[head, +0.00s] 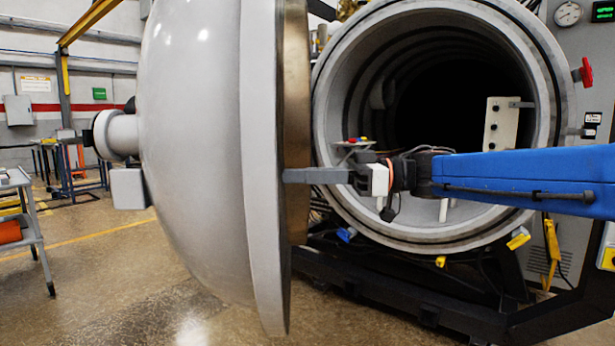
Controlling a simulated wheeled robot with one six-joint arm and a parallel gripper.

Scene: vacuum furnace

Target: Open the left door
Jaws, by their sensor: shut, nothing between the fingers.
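The left door (205,150) is a large domed grey door with a thick pale rim and a brown inner edge. It stands swung open, left of the furnace mouth (330,190). My gripper (286,176) reaches in from the right on the blue arm. Its fingers are shut with nothing between them, and the tips are at the door's rim. I cannot tell whether they touch it. The round chamber behind is dark inside, and my arm hides part of its lower opening.
A dark base frame (400,300) runs below the chamber. A grey cart (22,210) stands at the far left.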

